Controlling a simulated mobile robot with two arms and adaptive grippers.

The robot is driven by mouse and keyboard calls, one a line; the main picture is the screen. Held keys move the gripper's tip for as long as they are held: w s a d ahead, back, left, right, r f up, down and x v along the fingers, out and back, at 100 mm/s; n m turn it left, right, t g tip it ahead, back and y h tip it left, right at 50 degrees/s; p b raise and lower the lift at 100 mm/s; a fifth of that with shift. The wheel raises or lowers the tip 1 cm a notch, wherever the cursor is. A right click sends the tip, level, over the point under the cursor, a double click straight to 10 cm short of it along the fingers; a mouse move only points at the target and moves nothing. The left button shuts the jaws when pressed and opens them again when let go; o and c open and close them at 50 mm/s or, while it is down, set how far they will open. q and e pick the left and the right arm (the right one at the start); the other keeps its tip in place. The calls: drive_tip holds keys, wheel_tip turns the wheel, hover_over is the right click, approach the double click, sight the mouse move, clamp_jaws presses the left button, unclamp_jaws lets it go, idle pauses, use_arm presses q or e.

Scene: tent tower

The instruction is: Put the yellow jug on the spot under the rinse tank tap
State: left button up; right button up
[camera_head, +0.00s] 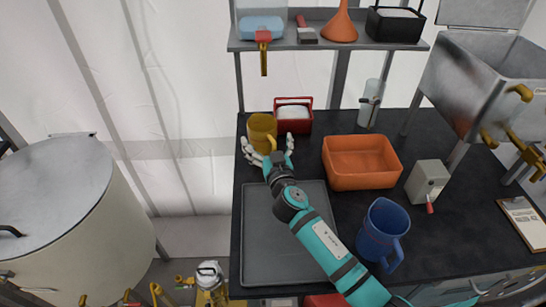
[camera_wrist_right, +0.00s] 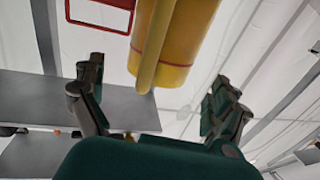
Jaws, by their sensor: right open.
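The yellow jug (camera_head: 262,130) stands upright at the back left of the dark counter, its handle toward the front right. My right gripper (camera_head: 267,150) is open just in front of it, one finger to each side. In the right wrist view the jug (camera_wrist_right: 190,35) and its handle show beyond and between the spread fingers (camera_wrist_right: 157,85); I cannot tell whether they touch it. A steel tank (camera_head: 470,85) with brass taps (camera_head: 490,138) stands raised at the right. I cannot make out a marked spot under them. My left gripper is not in view.
A red-handled caddy (camera_head: 293,115) is close right of the jug. An orange tub (camera_head: 360,162), a blue jug (camera_head: 383,233), a grey box (camera_head: 427,184) and a clipboard (camera_head: 522,222) occupy the counter. A shelf (camera_head: 330,44) overhangs the back. A dark tray (camera_head: 285,250) is empty.

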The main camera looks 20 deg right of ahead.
drive_tip(key=s+b, duration=0.1)
drive_tip(key=s, duration=0.6)
drive_tip(key=shift+s+a, duration=0.35)
drive_tip(key=shift+s, duration=0.05)
drive_tip(key=shift+r, duration=0.1)
